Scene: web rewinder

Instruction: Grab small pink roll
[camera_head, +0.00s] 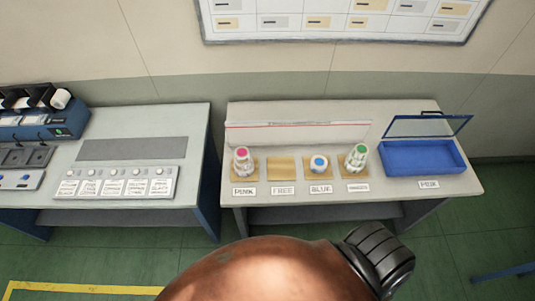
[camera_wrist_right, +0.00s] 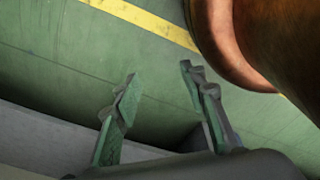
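The small pink roll (camera_head: 242,160) is white with a pink centre on its top. It stands on a tan pad above the label PINK, at the left of the right-hand table (camera_head: 300,205) in the head view. My right gripper (camera_wrist_right: 158,80) shows in the right wrist view. Its two fingers are apart, with only green floor between them. It is away from the roll, which does not show in that view. I cannot clearly make out the right gripper in the head view. My left gripper is not in view.
An empty tan pad (camera_head: 281,169) labelled FREE separates the pink roll from a blue-centred roll (camera_head: 319,164). A green-marked roll (camera_head: 356,158) stands further right, then an open blue box (camera_head: 423,158). A control-panel table (camera_head: 195,150) stands left, across a gap.

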